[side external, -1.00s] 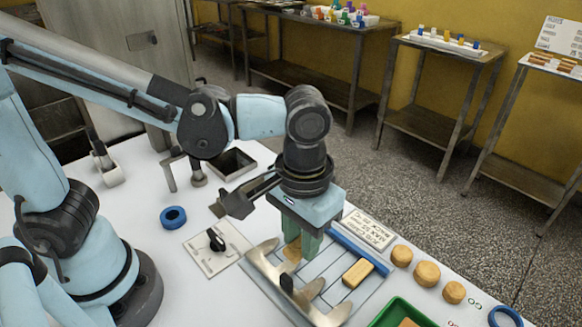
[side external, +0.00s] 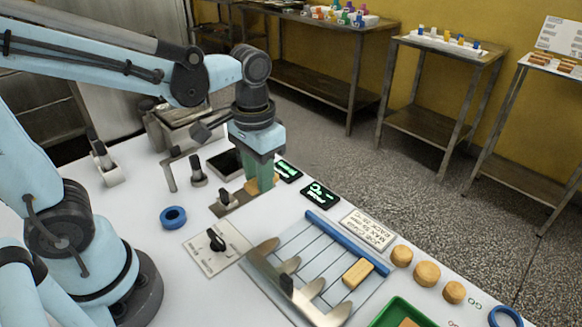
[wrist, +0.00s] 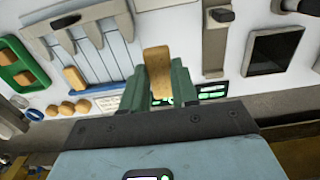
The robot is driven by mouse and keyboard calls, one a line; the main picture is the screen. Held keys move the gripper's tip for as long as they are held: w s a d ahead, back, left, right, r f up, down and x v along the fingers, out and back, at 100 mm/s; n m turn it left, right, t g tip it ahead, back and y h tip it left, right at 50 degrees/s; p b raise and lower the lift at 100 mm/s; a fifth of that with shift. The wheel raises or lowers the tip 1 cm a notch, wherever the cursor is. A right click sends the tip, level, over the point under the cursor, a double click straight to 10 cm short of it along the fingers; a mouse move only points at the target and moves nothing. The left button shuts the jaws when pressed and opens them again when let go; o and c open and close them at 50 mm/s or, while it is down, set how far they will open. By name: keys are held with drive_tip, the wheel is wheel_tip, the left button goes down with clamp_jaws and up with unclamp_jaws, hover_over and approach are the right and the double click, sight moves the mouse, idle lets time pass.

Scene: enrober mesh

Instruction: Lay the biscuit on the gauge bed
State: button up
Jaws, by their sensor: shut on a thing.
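The tan oblong biscuit (wrist: 157,68) is held between the two green fingers of my gripper (side external: 260,186), which is shut on it. In the wrist view the biscuit sticks out past the fingertips of my gripper (wrist: 160,84). In the side view only a sliver of it shows beside the fingers. They are low, at the right end of a flat grey-brown bed with a dark block (side external: 226,201), which I take as the gauge bed; it also shows in the wrist view (wrist: 215,48). I cannot tell whether the biscuit touches it.
Two black displays with green readouts (side external: 319,194) lie right of my gripper. A dark square plate (side external: 226,163) is behind. A slatted rack (side external: 318,258) with one biscuit (side external: 358,273), a knob panel (side external: 218,250), round biscuits (side external: 427,273) and a green tray (side external: 404,312) are in front.

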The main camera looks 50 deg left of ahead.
drive_tip(key=w+a+f, duration=0.1)
drive_tip(key=a+f, duration=0.1)
drive_tip(key=a, duration=0.1)
drive_tip(key=w+a+f, duration=0.1)
drive_tip(key=a+f, duration=0.1)
drive_tip(key=a, duration=0.1)
drive_tip(key=w+a+f, duration=0.1)
drive_tip(key=a+f, duration=0.1)
drive_tip(key=a, duration=0.2)
drive_tip(key=shift+w+a+f, duration=0.1)
drive_tip(key=shift+w+f, duration=0.15)
drive_tip(key=shift+w, duration=0.1)
drive_tip(key=shift+f, duration=2.05)
drive_tip(key=shift+f, duration=0.1)
drive_tip(key=o, duration=0.8)
wheel_tip(320, 180, up, 12)
drive_tip(key=s+d+r+t, duration=0.1)
drive_tip(key=s+d+t, duration=0.3)
drive_tip(key=d+t, duration=0.2)
drive_tip(key=shift+d+r+t, duration=0.15)
drive_tip(key=shift+d+t, duration=0.1)
drive_tip(key=shift+t, duration=0.35)
